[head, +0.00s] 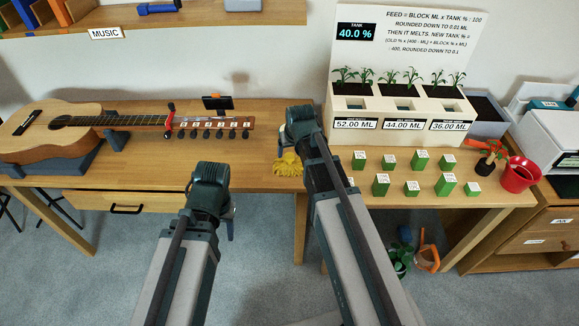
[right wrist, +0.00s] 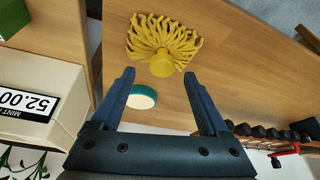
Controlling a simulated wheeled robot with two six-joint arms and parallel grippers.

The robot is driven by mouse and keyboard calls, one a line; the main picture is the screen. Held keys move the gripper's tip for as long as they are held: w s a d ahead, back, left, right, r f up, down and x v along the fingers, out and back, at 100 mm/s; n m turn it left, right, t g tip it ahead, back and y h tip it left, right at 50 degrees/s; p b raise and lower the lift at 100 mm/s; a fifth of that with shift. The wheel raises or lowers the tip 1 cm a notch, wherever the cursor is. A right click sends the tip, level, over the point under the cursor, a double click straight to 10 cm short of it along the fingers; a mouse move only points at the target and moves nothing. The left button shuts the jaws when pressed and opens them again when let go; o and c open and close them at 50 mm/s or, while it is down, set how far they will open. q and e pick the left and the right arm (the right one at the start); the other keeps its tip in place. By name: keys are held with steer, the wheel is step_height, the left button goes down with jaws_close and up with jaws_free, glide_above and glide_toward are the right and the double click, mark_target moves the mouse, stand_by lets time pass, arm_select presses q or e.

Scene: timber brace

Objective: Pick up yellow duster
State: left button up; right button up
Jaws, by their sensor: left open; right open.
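The yellow duster (right wrist: 163,42), a mop-like head of strands around a round knob, lies on the wooden table in the right wrist view. In the head view the duster (head: 288,165) is partly hidden behind my right arm. My right gripper (right wrist: 160,78) is open and empty. Its fingertips point toward the duster, with the duster just past them in the picture and not between them. In the head view my right gripper (head: 287,138) is mostly hidden by its own wrist. My left gripper (head: 222,215) is low, in front of the table edge, its fingers mostly hidden.
A round white-and-teal disc (right wrist: 141,97) shows between my right fingers, apart from the duster. A planter box (head: 400,106) and several green blocks (head: 412,187) stand to the right. A guitar (head: 60,130) lies left. Table between guitar and duster is fairly clear.

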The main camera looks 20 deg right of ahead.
mark_target(290, 156)
steer(key=b+x, duration=0.4)
steer(key=x, duration=0.1)
steer(key=shift+s+a+f, duration=0.1)
jaws_close()
stand_by(0.3)
